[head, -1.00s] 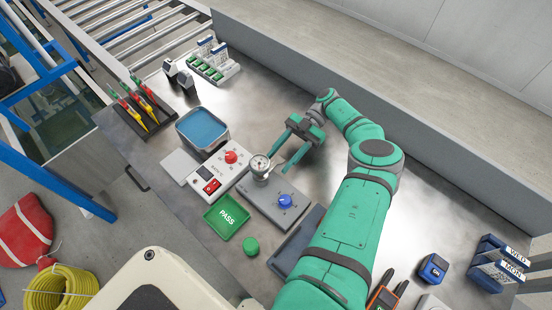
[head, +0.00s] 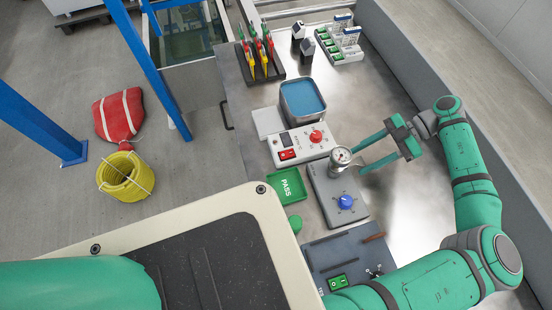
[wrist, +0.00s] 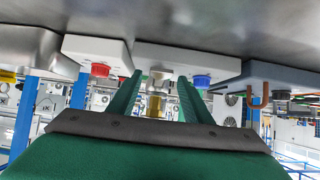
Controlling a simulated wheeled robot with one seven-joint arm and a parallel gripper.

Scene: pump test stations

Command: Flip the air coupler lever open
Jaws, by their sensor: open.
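The dark blue-grey panel (head: 335,250) lies at the lower middle in the head view. A thin brown-orange bar (head: 373,237), possibly the air coupler lever, is at its far right corner. A small dark fitting (head: 375,271) is near its right edge, partly behind my arm. In the wrist view an orange hook-shaped part (wrist: 261,96) and a grey fitting (wrist: 283,98) appear right of my fingers; which one is the lever I cannot tell. My gripper (head: 361,160) is open, its fingers pointing at the round gauge (head: 340,155), well away from the panel. The gauge's brass stem (wrist: 156,103) shows between the fingers.
A grey box with a blue knob (head: 345,202) stands between gauge and panel.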

